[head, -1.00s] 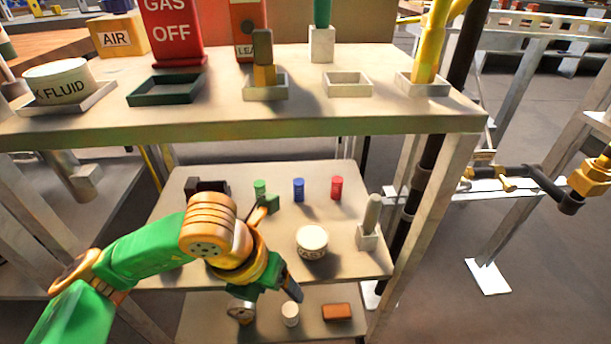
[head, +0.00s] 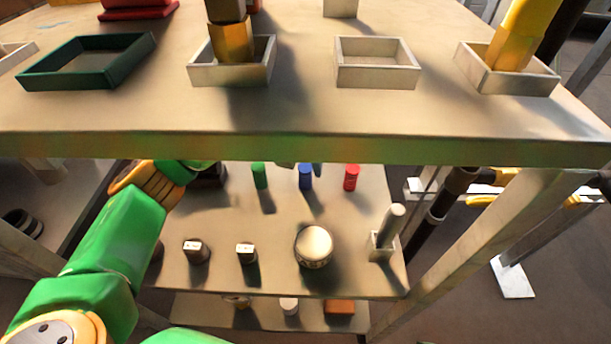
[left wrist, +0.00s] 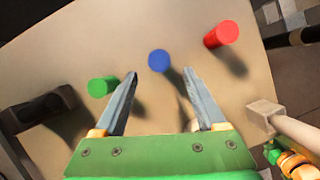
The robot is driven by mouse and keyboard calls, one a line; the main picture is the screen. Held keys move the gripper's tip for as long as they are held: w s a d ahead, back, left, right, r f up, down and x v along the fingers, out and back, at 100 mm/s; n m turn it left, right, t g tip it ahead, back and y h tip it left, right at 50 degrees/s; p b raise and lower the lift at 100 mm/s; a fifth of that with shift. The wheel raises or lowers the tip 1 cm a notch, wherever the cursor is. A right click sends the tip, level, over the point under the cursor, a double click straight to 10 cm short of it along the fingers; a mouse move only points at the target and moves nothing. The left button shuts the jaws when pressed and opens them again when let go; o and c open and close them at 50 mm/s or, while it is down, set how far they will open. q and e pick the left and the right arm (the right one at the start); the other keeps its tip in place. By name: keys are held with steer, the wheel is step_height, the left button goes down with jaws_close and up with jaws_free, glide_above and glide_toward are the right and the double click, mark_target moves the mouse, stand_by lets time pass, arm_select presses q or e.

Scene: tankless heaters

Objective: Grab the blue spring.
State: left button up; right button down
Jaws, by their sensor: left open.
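The blue spring (head: 305,178) stands upright on the middle shelf, between the green spring (head: 259,176) and the red spring (head: 351,178). In the left wrist view the blue spring (left wrist: 159,61) shows from its top, just beyond and between the tips of my left gripper (left wrist: 160,74). That gripper is open and empty, with a finger to each side of the line to the spring. In the head view the upper shelf edge hides most of it; only fingertips show beside the blue spring.
The upper shelf edge (head: 300,150) hangs above the springs. A round white-topped container (head: 314,246), two small dark pieces with white tops and an upright handle in a holder (head: 383,240) stand nearer on the middle shelf. A dark object (left wrist: 38,108) lies left of the green spring.

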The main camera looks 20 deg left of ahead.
mark_target(304, 169)
arm_select(q)
steer(key=b+x, duration=0.1)
steer(key=x, duration=0.3)
steer(key=shift+w+f+b, duration=0.2)
steer(key=shift+w+b, duration=0.05)
steer(key=shift+b, duration=0.05)
steer(key=shift+w+f, duration=0.25)
steer(key=shift+f, duration=0.1)
steer(key=shift+r, duration=0.1)
jaws_close()
arm_select(e)
steer(key=v, duration=0.4)
steer(key=shift+w, duration=0.25)
steer(key=shift+t, duration=0.3)
